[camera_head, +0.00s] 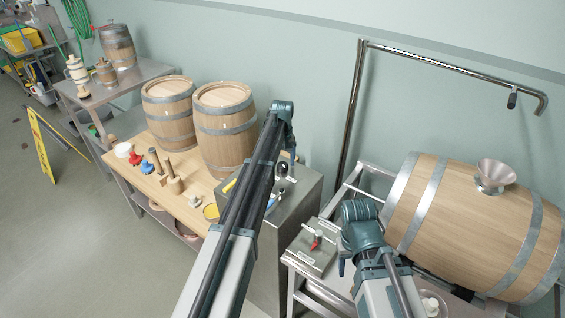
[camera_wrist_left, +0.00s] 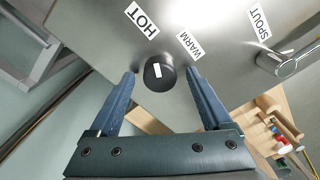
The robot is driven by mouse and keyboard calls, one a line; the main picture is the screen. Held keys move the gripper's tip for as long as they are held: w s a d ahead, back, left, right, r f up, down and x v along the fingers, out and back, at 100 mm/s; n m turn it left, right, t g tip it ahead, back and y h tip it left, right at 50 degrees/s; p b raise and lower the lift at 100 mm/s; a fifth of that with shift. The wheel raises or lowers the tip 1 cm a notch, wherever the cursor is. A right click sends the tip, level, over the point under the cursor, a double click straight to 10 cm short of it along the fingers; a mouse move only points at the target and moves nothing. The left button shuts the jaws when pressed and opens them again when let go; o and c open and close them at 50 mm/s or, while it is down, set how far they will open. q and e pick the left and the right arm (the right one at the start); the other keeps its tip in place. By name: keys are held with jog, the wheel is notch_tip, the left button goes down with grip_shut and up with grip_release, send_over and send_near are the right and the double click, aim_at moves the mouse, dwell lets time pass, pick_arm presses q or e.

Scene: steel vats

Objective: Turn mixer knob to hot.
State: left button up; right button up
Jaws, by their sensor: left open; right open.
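The black mixer knob (camera_wrist_left: 160,73) with a white mark sits on a steel panel (camera_wrist_left: 95,45) in the left wrist view. The HOT label (camera_wrist_left: 141,20) is above it to the left and the WARM label (camera_wrist_left: 189,45) to its right. Which label the mark points at is hard to tell. My left gripper (camera_wrist_left: 162,76) is open, its fingers on either side of the knob with gaps showing. In the head view my left gripper (camera_head: 291,158) is over the steel box (camera_head: 292,215). My right gripper (camera_head: 343,264) is at the lower right; its jaws are mostly hidden.
A metal spout handle (camera_wrist_left: 285,62) by the SPOUT label (camera_wrist_left: 260,22) is right of the knob. A red-handled valve (camera_head: 316,241) on a small panel is near my right gripper. A large barrel (camera_head: 470,220) lies at right. Two upright barrels (camera_head: 225,130) stand on the wooden bench at left.

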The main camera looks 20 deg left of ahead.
aim_at(283, 165)
pick_arm(q)
notch_tip(283, 165, up, 14)
jog(key=p, duration=1.3)
jog(key=shift+p, duration=0.35)
jog(key=shift+f, duration=0.1)
jog(key=s+d+f+m+b, duration=0.2)
jog(key=s+d, duration=0.3)
jog(key=s, duration=0.7)
jog(key=s+d+f+m+b, duration=0.3)
jog(key=s+d+m, duration=0.2)
jog(key=s, duration=0.7)
jog(key=s+d+f+m+y+b, duration=0.1)
jog(key=s+d, duration=0.5)
jog(key=s, duration=0.6)
jog(key=shift+s+d+f+m+b, duration=0.2)
jog(key=shift+d+f+m+b, duration=0.2)
jog(key=shift+f+m+b, duration=0.65)
